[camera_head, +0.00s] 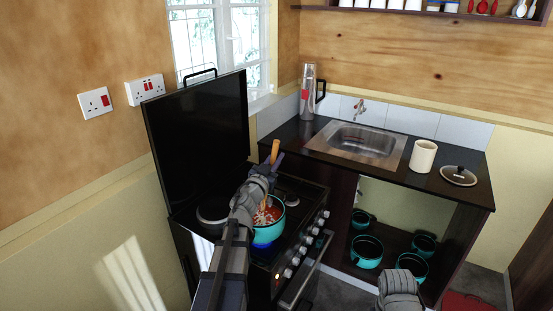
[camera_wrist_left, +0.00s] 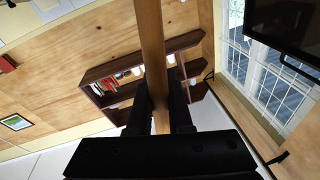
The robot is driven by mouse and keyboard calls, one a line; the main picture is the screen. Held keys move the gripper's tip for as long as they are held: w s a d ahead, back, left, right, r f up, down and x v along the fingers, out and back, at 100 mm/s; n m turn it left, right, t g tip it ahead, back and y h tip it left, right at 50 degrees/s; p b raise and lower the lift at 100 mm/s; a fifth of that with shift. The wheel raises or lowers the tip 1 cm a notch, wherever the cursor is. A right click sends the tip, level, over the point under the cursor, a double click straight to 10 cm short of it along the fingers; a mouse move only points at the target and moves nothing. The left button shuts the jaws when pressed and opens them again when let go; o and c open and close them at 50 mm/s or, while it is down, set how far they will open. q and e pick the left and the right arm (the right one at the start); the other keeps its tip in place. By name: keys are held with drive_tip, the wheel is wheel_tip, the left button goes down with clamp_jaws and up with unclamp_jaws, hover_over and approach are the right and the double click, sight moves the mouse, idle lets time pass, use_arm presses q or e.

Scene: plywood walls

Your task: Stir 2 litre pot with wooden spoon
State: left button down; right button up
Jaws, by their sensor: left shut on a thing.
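The teal pot (camera_head: 268,235) stands on the stove and holds reddish-brown contents. My left gripper (camera_head: 272,162) is above the pot, with its arm crossing in front of the pot's left side. It is shut on the wooden spoon, whose handle (camera_head: 275,150) sticks up above the fingers. In the left wrist view the spoon's handle (camera_wrist_left: 152,50) runs between the two dark fingers (camera_wrist_left: 160,115). My right gripper is not visible.
The stove's raised black lid (camera_head: 200,125) stands behind the burners. Several teal pots (camera_head: 367,252) sit on the shelf below. Part of my right arm shows at the bottom.

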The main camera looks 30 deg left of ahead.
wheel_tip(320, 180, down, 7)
drive_tip(key=b, duration=0.6)
idle(0.6)
